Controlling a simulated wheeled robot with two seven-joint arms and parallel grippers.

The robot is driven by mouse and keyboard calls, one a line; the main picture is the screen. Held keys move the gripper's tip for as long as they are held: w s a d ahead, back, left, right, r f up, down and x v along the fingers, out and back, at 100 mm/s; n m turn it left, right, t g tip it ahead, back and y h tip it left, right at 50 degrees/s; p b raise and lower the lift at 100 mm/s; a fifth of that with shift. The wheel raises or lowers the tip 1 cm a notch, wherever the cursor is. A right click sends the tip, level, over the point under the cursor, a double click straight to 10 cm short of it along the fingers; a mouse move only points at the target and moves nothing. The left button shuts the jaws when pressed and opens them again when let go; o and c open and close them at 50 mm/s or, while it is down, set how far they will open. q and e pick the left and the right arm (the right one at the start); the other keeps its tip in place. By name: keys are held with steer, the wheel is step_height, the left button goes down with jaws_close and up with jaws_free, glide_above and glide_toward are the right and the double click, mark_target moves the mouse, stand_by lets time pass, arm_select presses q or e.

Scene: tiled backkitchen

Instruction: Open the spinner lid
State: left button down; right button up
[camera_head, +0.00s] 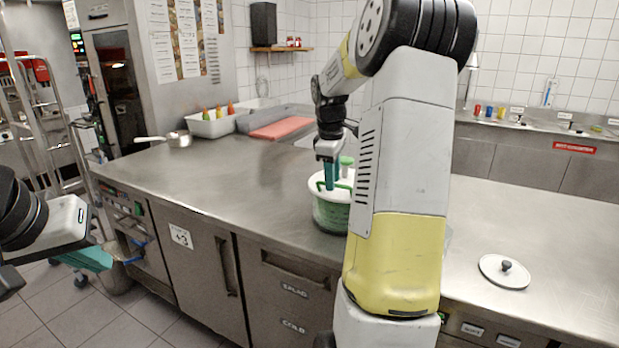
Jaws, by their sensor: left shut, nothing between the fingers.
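The salad spinner (329,219) stands on the steel counter near its front edge, with a green, see-through bowl. Its white lid (316,187) sits on top, with a green crank and knob (347,161). My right arm hides the spinner's right side. My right gripper (331,184) points down with its teal fingers at the lid, beside the green crank. Whether it touches or grips the crank is too small to tell. My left gripper (92,260) is at the far left, low and in front of the counter, away from the spinner. It is shut and empty.
A round white lid with a dark knob (505,271) lies on the right counter. A saucepan (178,139), a tray of bottles (211,124) and a red board (281,128) are at the back. The counter (235,186) left of the spinner is clear.

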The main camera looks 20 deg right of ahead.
jaws_close()
stand_by(1.4)
